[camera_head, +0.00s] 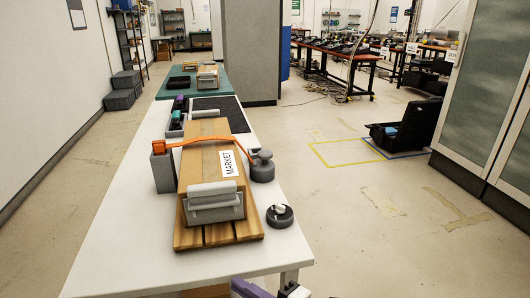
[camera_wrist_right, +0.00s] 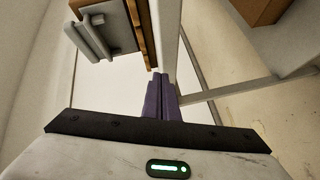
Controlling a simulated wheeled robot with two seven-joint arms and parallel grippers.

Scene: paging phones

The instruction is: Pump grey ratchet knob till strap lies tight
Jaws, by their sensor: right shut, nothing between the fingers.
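The grey ratchet knob (camera_head: 262,168) stands at the right side of a tan box (camera_head: 205,160) labelled MARKET. An orange strap (camera_head: 195,141) crosses the box top from a grey post (camera_head: 162,172) on the left to the knob side. The strap looks raised near the post; I cannot tell how tight it is. My right gripper (camera_head: 250,288) shows at the bottom edge of the head view, well short of the knob. In the right wrist view its purple fingers (camera_wrist_right: 161,98) are shut and empty. My left gripper is not in view.
The box lies on a slatted wooden board (camera_head: 222,232) on a white table (camera_head: 130,240). A dark round piece with a white top (camera_head: 280,216) sits near the table's right edge. A grey latch end (camera_wrist_right: 100,38) shows in the wrist view. Floor right of the table is open.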

